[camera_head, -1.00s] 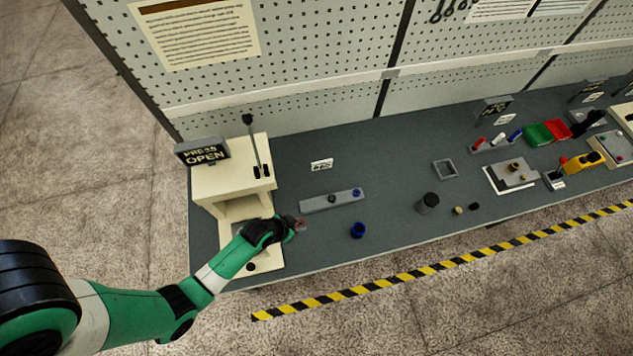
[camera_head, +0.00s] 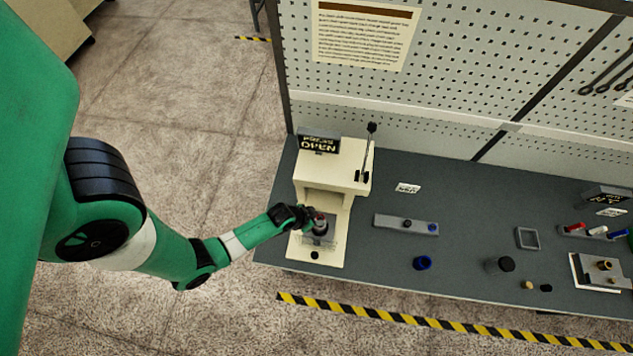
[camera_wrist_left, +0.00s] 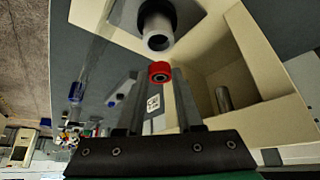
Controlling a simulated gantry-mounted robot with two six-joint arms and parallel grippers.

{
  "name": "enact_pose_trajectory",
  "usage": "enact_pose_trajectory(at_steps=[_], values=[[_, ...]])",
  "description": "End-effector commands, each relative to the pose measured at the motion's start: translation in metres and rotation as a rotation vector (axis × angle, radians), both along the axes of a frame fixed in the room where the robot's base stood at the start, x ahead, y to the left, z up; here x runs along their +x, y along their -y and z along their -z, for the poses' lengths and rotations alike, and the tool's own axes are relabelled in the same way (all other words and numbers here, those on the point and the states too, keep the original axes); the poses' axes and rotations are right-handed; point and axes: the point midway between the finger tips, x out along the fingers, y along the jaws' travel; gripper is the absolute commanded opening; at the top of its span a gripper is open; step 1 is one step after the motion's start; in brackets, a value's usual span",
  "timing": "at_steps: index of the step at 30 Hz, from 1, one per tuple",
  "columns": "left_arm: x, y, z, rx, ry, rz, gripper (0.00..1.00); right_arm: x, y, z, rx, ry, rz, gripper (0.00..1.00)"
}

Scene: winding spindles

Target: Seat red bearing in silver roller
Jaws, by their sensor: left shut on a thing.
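My left gripper (camera_head: 311,217) is at the cream press, in front of its opening. In the left wrist view, its two fingers are shut on the red bearing (camera_wrist_left: 159,70), a small ring with a dark centre. The silver roller (camera_wrist_left: 158,28), a grey cylinder with a hollow end, is just beyond the bearing and roughly in line with it. A small gap seems to show between them, so the bearing is outside the roller's end. In the head view, the gripper and press make the bearing and roller hard to make out. My right gripper is out of view.
The press (camera_head: 326,165) has an upright lever (camera_head: 370,145) and a sign reading open (camera_head: 319,144). To its right are a grey block (camera_head: 390,221) with dark and blue pieces, a blue ring (camera_head: 422,263), a dark cylinder (camera_head: 500,265) and an empty grey tray (camera_head: 527,238).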

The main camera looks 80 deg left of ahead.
Motion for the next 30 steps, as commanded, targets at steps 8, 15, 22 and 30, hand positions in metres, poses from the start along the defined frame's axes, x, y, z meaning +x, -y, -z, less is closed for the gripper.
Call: enact_pose_trajectory(at_steps=[8,15,22,30], values=[[0.0,0.0,0.029,0.0,0.0,0.0,0.0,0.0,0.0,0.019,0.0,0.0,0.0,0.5],[0.0,0.0,0.036,0.0,0.0,0.001,0.0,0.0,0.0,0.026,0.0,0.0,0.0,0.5],[0.0,0.0,0.035,0.0,0.0,0.001,0.0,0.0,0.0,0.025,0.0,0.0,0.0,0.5],[0.0,0.0,0.035,0.0,0.0,0.001,0.0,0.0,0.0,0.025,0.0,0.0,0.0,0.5]])
